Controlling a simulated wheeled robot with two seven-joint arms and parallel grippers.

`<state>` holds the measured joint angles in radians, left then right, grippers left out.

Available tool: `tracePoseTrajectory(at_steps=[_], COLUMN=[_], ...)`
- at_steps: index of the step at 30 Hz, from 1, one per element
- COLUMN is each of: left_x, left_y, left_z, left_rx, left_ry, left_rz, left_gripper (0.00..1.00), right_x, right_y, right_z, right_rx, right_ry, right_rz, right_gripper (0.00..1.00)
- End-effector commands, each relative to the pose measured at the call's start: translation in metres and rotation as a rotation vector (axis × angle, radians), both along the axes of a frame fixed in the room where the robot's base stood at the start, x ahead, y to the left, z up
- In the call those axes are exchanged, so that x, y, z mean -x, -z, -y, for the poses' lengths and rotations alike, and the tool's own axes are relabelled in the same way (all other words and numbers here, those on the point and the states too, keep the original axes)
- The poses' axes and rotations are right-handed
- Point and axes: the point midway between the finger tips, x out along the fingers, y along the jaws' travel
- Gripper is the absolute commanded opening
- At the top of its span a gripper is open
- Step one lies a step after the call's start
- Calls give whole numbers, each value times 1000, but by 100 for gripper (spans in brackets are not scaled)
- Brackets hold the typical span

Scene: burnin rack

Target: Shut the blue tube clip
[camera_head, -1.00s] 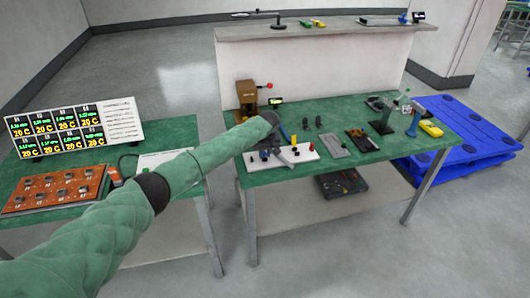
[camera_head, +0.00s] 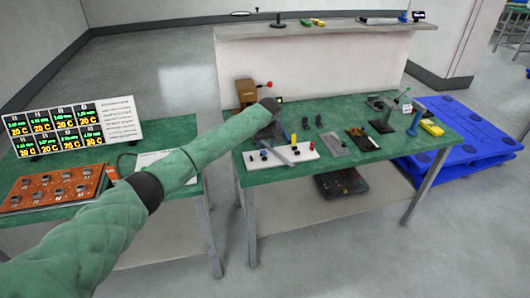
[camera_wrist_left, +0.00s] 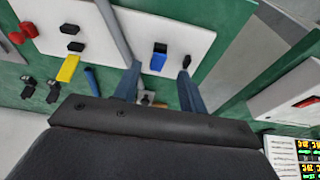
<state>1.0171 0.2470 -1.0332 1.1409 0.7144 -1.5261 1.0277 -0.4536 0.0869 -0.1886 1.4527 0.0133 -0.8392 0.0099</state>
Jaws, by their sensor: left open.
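The blue tube clip (camera_wrist_left: 158,55) is a small blue block with a dark top on a white board (camera_wrist_left: 190,33). In the wrist view it lies just beyond the gap between my left gripper's fingers (camera_wrist_left: 160,70), apart from both. I cannot tell whether the clip is open or shut. The left gripper is open and empty. A black clip (camera_wrist_left: 186,60) stands beside the blue one, close to one fingertip in the picture. A grey tube (camera_wrist_left: 112,30) lies across the board. In the head view my left gripper (camera_head: 268,138) hangs over the white board (camera_head: 304,153), partly hidden by my arm.
In the head view a grey plate (camera_head: 333,143) and a black tray (camera_head: 360,140) lie to the right. A brown device (camera_head: 246,92) stands behind my arm.

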Motion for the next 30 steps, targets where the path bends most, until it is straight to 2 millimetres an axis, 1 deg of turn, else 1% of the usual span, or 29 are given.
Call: tracePoseTrajectory(at_steps=[3,6,10,15,16,19,22,24,26,28,30], left_x=[3,5,6,5,5,7,14,19,23,24,24], left_y=[-11,-18,-22,-22,-22,-19,-8,-5,-12,-30,-48], left_z=[1,1,2,2,2,2,5,11,19,24,23], left_rx=[1,0,-1,-1,-1,0,5,28,51,61,50], left_ry=[0,0,0,0,0,0,1,2,5,6,5], left_rz=[0,0,0,0,0,-5,-20,-27,-13,28,71], left_gripper=[42,42,42,42,40,20,1,0,0,0,0], right_x=[-4,-5,-6,-6,-6,-6,-8,-10,-12,-13,-11], right_y=[-9,-14,-17,-18,-18,-18,-20,-23,-24,-23,-17], right_z=[-2,-3,-4,-4,-4,-4,-3,-3,-3,-2,-1], right_rx=[-3,-3,-4,-4,-4,-4,-4,-4,-3,-2,1], right_ry=[1,2,3,3,3,3,3,3,2,3,2], right_rz=[-4,-8,-9,-9,-9,-8,-6,-3,-2,-3,-9], right_gripper=[37,37,37,37,37,37,37,37,37,37,37])
